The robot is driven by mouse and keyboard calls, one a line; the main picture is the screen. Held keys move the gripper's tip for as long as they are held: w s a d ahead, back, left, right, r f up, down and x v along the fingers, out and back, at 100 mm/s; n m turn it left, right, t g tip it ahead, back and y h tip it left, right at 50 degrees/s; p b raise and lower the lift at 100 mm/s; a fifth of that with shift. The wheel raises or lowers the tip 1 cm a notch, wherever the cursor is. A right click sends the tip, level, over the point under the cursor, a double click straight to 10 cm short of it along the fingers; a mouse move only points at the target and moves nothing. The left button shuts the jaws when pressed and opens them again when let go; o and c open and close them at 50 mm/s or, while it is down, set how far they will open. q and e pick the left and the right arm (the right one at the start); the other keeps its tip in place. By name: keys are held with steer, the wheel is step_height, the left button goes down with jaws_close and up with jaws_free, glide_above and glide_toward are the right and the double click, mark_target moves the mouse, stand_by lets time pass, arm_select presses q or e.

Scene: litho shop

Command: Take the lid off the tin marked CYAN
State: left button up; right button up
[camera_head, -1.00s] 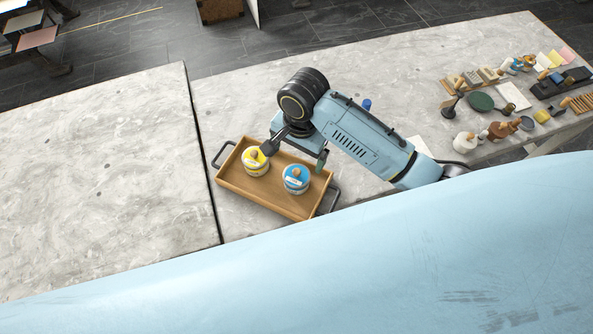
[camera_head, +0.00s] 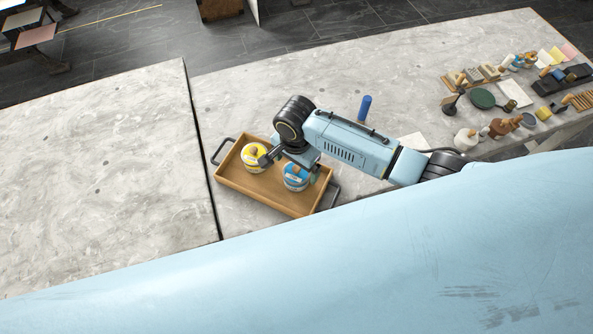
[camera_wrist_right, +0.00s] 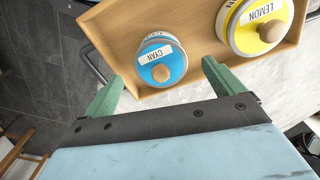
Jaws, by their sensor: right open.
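The CYAN tin (camera_wrist_right: 160,62) has a blue lid with a round wooden knob and a white label; the lid is on. It stands upright in a wooden tray, and it also shows in the head view (camera_head: 296,183), partly covered by my arm. My right gripper (camera_wrist_right: 160,82) is open and empty, with its green fingers toward either side of the tin in the right wrist view. In the head view my right gripper (camera_head: 291,163) hangs over the tray near both tins. I cannot tell whether a finger touches the tin. My left gripper is not in view.
A tin marked LEMON (camera_wrist_right: 258,28), with a yellow lid, stands beside the CYAN tin. The wooden tray (camera_head: 235,184) has dark handles. A blue cylinder (camera_head: 365,107) stands behind my arm. Several tools and bottles crowd the right end. The left stone slab (camera_head: 95,170) is clear.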

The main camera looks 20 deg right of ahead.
step_height(320, 180, down, 2)
steer(key=shift+f, duration=0.1)
steer(key=c, duration=1)
steer(key=shift+c, duration=0.2)
